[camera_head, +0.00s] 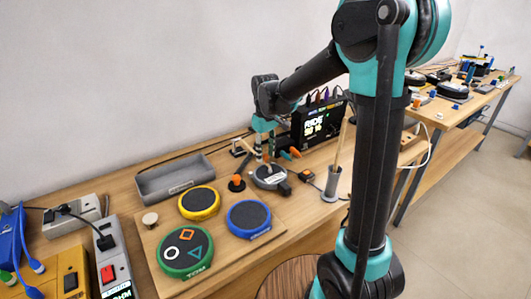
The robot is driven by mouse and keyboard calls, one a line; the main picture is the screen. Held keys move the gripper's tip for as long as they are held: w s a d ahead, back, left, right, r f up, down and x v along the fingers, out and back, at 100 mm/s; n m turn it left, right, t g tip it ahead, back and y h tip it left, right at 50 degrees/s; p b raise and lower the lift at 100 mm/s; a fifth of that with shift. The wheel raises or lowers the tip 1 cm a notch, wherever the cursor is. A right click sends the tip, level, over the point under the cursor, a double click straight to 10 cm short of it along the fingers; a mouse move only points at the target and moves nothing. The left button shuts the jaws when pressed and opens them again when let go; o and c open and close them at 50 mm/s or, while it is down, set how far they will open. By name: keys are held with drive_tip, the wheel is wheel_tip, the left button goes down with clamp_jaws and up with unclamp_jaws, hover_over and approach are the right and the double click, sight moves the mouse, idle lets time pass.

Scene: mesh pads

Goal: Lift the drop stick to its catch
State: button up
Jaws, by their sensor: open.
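I cannot make out a catch. A second wooden stick (341,146) stands tilted in a grey cup (331,185) to the right.
Green (185,252), yellow (199,202) and blue (249,218) mesh pads lie on a wooden board at the front. A grey tray (176,178) stands behind. An orange-topped knob (237,182) is left of the grey pad. A lit display box (319,122) stands behind my gripper.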

clamp_jaws()
idle(0.3)
drive_tip(key=w+a+r, duration=0.1)
drive_tip(key=w+r, duration=0.1)
drive_tip(key=r, duration=0.3)
drive_tip(key=w+a+r, duration=0.2)
drive_tip(key=w+r, duration=0.1)
drive_tip(key=r, duration=0.2)
drive_tip(key=shift+w+a+r, duration=0.25)
drive_tip(key=shift+r, duration=0.1)
idle(0.4)
unclamp_jaws()
wheel_tip(320, 180, up, 12)
idle(0.5)
